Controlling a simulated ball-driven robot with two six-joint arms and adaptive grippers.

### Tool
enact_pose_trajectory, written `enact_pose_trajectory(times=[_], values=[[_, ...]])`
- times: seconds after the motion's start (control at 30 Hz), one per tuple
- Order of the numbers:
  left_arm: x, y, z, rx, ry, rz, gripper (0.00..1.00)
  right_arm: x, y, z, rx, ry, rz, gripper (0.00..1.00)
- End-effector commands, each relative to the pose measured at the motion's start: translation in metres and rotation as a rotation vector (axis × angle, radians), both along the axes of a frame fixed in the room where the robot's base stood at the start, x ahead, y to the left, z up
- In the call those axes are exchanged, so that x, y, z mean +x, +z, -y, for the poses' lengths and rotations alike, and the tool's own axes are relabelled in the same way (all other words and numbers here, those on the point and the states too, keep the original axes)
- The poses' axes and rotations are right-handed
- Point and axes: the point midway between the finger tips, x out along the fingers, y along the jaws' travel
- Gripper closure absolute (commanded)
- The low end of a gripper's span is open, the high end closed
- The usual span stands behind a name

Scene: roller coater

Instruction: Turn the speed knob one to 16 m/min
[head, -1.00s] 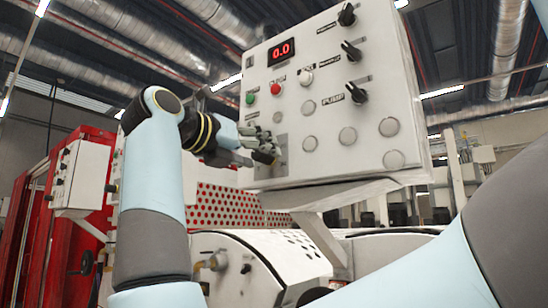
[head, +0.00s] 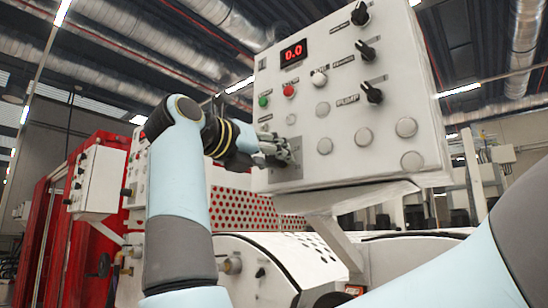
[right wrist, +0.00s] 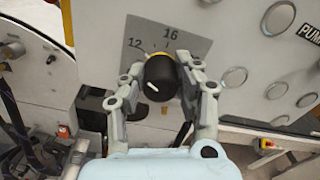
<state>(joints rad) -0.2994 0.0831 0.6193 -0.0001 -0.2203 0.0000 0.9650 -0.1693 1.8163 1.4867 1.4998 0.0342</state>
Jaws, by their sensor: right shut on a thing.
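The speed knob (right wrist: 162,76) is black with a white mark and a yellow ring behind it. It sits on a grey dial plate (right wrist: 190,45) printed with 12 and 16. In the right wrist view its white mark is on the lower left of its face; I cannot tell which value it points to. My right gripper (right wrist: 160,80) is shut on the knob, a finger on each side. In the head view my right gripper (head: 277,150) is at the lower left of the white control panel (head: 335,110), in front of the plate, mostly hiding the knob. My left gripper is not in view.
The panel has a red display (head: 293,52) reading 0.0, a green button (head: 264,101), a red button (head: 289,90) and three black selector knobs, the lowest by PUMP (head: 373,93). Several blank round caps lie near the dial plate.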

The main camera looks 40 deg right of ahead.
Motion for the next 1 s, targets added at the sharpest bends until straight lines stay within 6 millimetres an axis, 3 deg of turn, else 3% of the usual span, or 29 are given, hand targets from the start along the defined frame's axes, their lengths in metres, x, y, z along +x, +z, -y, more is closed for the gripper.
enact_pose_trajectory(times=[0.37,1.0], values=[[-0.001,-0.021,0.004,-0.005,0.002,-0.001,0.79,0.000,-0.003,0.000,0.008,0.001,0.119,1.00],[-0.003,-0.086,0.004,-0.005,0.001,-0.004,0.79,0.000,-0.003,0.000,0.057,0.000,0.689,1.00]])
